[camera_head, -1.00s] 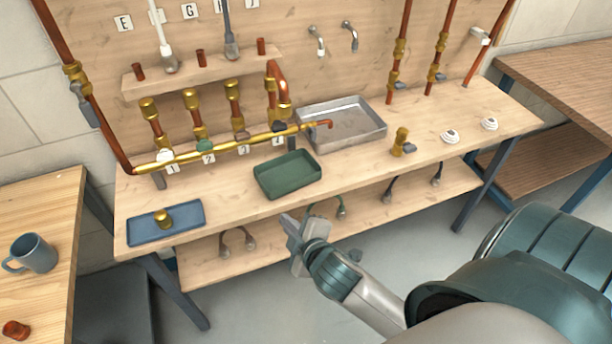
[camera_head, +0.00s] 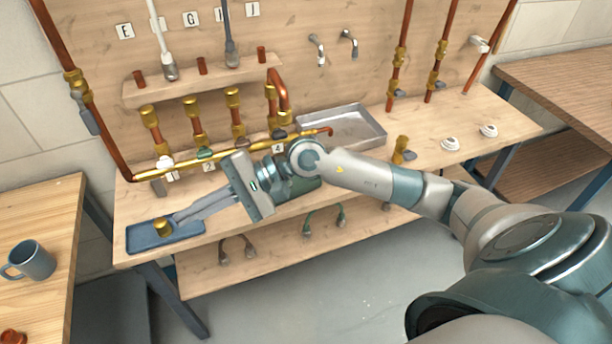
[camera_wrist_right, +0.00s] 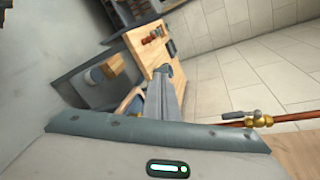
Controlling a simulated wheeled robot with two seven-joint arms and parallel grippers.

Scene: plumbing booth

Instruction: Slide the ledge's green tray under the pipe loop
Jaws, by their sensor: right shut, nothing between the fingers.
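The green tray (camera_head: 306,192) is on the ledge, mostly hidden behind my right wrist in the head view; only parts of its front and right side show. The copper pipe loop (camera_head: 281,88) bends down behind the brass pipe (camera_head: 232,149) that runs above the ledge. My right gripper (camera_head: 178,220) is shut and empty, pointing left, left of the green tray. Its fingertips are over the right end of the blue tray; I cannot tell whether they touch it. The shut fingers also show in the wrist view (camera_wrist_right: 163,75). My left gripper is out of view.
The blue tray (camera_head: 140,243) holds a brass fitting (camera_head: 163,229) close to my fingertips. A metal basin (camera_head: 362,125) sits behind my forearm. A brass valve (camera_head: 400,148) and white round fittings (camera_head: 450,143) stand at right. The ledge front (camera_head: 225,228) is bare.

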